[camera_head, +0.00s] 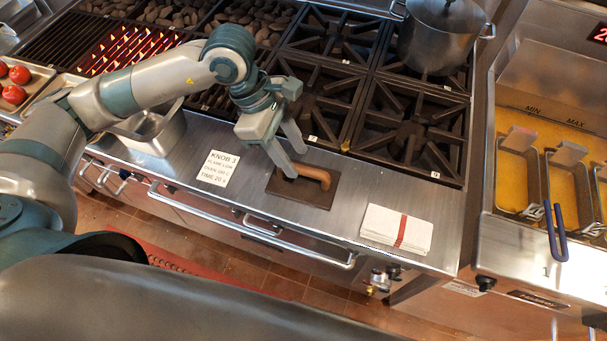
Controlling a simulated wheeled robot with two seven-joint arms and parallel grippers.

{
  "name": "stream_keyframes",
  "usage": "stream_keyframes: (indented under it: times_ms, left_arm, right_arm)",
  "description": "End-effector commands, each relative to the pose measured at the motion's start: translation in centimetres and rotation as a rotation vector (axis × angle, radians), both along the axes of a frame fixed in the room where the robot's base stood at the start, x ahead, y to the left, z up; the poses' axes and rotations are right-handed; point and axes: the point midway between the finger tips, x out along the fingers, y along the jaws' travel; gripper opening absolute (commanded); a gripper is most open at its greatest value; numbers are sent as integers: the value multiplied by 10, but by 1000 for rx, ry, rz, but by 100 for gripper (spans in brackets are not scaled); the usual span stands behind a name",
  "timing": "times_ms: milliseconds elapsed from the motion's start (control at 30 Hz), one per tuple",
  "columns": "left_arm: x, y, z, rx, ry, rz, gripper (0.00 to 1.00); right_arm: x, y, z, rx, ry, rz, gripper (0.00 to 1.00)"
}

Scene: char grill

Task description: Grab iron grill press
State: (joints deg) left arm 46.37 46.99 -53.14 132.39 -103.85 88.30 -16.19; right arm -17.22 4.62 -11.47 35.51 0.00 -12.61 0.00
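The iron grill press (318,197) is a dark flat rectangular plate with a brown bar handle on top. It lies on the steel counter in front of the burners, in the middle of the head view. My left gripper (296,164) comes down from above left with its two fingers spread apart. The near fingertip is at the left end of the handle and the far fingertip is behind it. I cannot tell whether either finger touches the handle. My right gripper is not in view.
A card marked "KNOB 3" (219,168) lies left of the press and folded white towels (396,229) lie to its right. Burner grates (410,135) and a steel pot (437,40) are behind. A fryer (545,120) stands at right. A front rail (250,232) runs below the counter edge.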

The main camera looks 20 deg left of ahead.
Motion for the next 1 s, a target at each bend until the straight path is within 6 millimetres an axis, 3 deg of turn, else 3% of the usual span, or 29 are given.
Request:
stream_keyframes:
  times_ms: [433, 700, 1000]
  left_arm:
    - [-1, -5, -4, 0, 3, 0, 39]
    - [-3, -19, -29, 0, 4, 0, 39]
    - [-2, -24, -46, 0, 0, 0, 39]
  right_arm:
    - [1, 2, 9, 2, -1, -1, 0]
    - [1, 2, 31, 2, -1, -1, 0]
    - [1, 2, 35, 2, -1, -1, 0]
